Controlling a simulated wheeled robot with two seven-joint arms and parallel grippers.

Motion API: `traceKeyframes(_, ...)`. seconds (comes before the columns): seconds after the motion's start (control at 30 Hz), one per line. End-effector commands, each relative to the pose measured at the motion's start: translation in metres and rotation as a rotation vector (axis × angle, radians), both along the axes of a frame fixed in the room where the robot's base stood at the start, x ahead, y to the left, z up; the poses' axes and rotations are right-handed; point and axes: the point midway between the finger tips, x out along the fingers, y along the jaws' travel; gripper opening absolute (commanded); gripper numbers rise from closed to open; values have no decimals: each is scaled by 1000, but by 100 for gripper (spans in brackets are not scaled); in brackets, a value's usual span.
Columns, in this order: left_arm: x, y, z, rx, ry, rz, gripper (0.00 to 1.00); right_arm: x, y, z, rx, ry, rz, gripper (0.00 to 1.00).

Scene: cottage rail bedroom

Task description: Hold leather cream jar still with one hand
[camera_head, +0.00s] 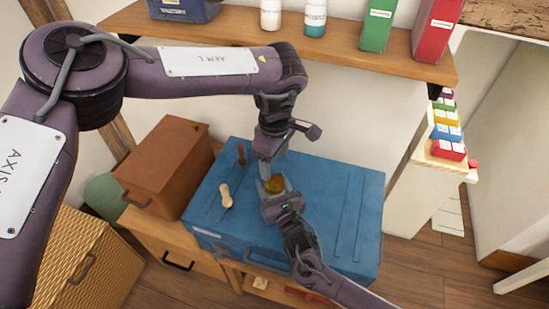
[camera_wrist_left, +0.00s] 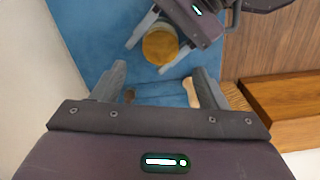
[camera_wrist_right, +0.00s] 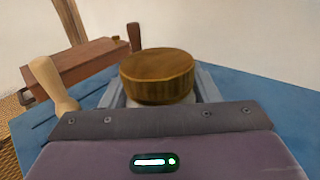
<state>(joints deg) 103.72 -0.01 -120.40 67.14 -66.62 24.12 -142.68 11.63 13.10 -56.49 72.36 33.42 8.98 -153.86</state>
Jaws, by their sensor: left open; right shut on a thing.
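The leather cream jar (camera_head: 275,184) stands on the blue chest lid (camera_head: 345,215) and shows a brown-gold lid. In the right wrist view the jar (camera_wrist_right: 158,72) sits between the fingers of my right gripper (camera_wrist_right: 158,95), which is shut on it below the lid. My left gripper (camera_head: 266,165) points down just above and behind the jar in the head view. In the left wrist view my left gripper (camera_wrist_left: 158,82) is open and empty, its fingers apart from the jar (camera_wrist_left: 160,45). The jar's lower body is mostly hidden.
A pale wooden-handled tool (camera_head: 226,196) and a dark brown handle (camera_head: 241,155) stand left of the jar. A brown box (camera_head: 165,165) is beside the chest. A shelf (camera_head: 300,42) with bottles and boxes overhangs the back. The chest's right side is clear.

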Motion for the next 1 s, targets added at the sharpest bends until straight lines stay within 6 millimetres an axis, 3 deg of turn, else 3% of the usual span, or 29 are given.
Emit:
traceKeyframes(0.27, -1, 1, -7, 2, 3, -165, 67, 0, 0, 0, 0, 0, 0, 0)
traceKeyframes(0.7, -1, 1, -68, 2, 5, -163, 67, 0, 0, 0, 0, -1, 0, 0)
traceKeyframes(1.0, 0, 1, -80, 2, 2, -163, 67, 0, 0, 0, 0, -1, 0, 0)
